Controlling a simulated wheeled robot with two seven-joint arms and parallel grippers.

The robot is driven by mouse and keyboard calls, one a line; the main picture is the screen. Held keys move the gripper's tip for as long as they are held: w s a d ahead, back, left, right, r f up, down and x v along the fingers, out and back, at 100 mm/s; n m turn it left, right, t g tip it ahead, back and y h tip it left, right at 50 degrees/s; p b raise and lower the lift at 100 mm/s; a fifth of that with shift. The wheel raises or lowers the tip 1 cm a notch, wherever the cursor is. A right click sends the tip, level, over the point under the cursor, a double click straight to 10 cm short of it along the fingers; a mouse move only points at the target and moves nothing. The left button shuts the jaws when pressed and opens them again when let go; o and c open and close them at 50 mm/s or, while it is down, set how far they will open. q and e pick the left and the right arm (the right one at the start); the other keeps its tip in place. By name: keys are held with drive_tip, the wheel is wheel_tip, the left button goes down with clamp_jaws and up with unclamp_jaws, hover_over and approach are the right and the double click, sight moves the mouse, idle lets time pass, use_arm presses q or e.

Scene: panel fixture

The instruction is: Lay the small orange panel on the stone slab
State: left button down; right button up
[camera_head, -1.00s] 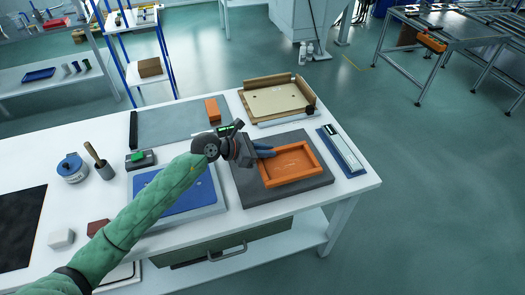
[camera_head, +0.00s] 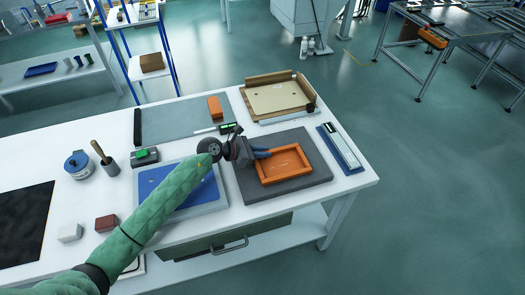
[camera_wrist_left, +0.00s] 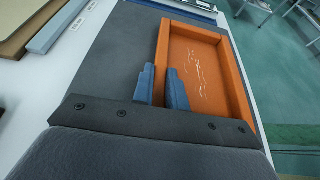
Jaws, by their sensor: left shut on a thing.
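The small orange panel (camera_head: 284,165) is a shallow tray-like frame with raised rims and pale marks on its inner face. It lies flat over the dark grey stone slab (camera_head: 315,175), inside the slab's outline in the head view. My left gripper (camera_head: 262,153) is shut on the panel's near left rim, with its blue fingers on either side of it. In the left wrist view the fingers (camera_wrist_left: 163,88) pinch the rim of the panel (camera_wrist_left: 200,65), with the slab (camera_wrist_left: 105,65) to the left. I cannot tell whether the panel's underside touches the slab. My right gripper is out of view.
A blue panel on a grey block (camera_head: 182,190) is left of the slab, under my arm. A blue strip with a pale bar (camera_head: 340,148) lies right. A wooden-edged beige tray (camera_head: 277,98) and an orange block (camera_head: 215,107) stand behind.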

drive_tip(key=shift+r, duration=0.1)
use_arm(q)
drive_tip(key=c, duration=1.4)
unclamp_jaws()
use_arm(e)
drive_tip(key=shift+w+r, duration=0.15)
